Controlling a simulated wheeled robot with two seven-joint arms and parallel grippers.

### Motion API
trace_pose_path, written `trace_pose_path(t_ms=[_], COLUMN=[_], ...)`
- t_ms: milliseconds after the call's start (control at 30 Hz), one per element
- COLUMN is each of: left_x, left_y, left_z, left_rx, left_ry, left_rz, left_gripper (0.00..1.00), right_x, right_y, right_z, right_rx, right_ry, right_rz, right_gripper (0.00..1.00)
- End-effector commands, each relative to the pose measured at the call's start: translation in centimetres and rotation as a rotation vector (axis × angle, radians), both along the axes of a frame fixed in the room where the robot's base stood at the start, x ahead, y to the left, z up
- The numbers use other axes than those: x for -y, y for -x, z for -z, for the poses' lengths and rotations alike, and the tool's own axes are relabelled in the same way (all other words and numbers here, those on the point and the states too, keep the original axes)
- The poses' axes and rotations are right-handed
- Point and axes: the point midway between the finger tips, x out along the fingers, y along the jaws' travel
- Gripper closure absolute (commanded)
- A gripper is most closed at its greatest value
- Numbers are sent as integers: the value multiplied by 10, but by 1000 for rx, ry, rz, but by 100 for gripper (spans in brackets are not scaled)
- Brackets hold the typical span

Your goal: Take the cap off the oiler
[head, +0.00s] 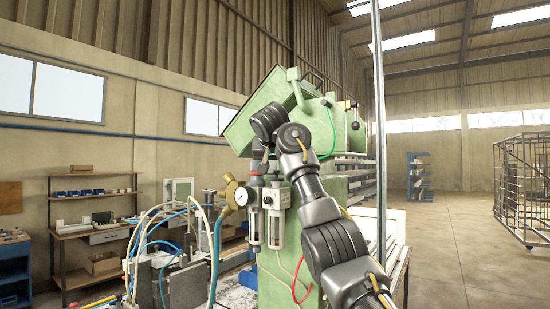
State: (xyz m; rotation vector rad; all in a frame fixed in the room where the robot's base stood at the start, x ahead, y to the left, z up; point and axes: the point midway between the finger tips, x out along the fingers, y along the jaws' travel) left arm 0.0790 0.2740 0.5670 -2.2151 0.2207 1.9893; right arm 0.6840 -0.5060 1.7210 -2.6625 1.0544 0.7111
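The air-service unit hangs on the front of the green machine. It has a round pressure gauge (242,196) and two clear bowls. The right-hand bowl, which looks like the oiler (277,228), hangs beside the left-hand bowl (254,224). Small dark tops sit above the bodies; I cannot tell which is the oiler's cap. My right arm reaches up from the lower right and bends over, so that my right gripper (264,158) points down just above the unit's top. Its fingers are small and partly hidden, and contact is unclear. My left gripper is out of view.
The green machine (340,205) stands right behind the unit. A brass fitting (230,186) and blue and white hoses (150,235) crowd its left. A shelf bench (95,235) stands at the far left. Open floor (455,250) lies to the right.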

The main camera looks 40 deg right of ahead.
Motion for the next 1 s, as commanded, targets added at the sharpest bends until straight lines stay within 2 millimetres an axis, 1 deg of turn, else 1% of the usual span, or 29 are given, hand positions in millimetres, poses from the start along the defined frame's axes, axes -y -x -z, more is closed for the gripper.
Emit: trace_pose_path(t_ms=[33, 100, 233, 533, 1000], left_x=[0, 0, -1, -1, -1], left_y=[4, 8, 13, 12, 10], left_z=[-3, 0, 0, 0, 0], left_rx=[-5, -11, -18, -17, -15], left_ry=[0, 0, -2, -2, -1], left_rz=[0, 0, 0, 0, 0], left_gripper=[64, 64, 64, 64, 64], right_x=[3, 7, 13, 23, 25], right_y=[-3, -7, -13, -24, -27], right_z=[2, 6, 12, 19, 21], right_rx=[-3, -3, -3, -2, -1], right_ry=[-1, -1, -1, 0, -1], right_rz=[1, 2, 1, 0, 0], right_gripper=[62, 62, 62, 62, 62])
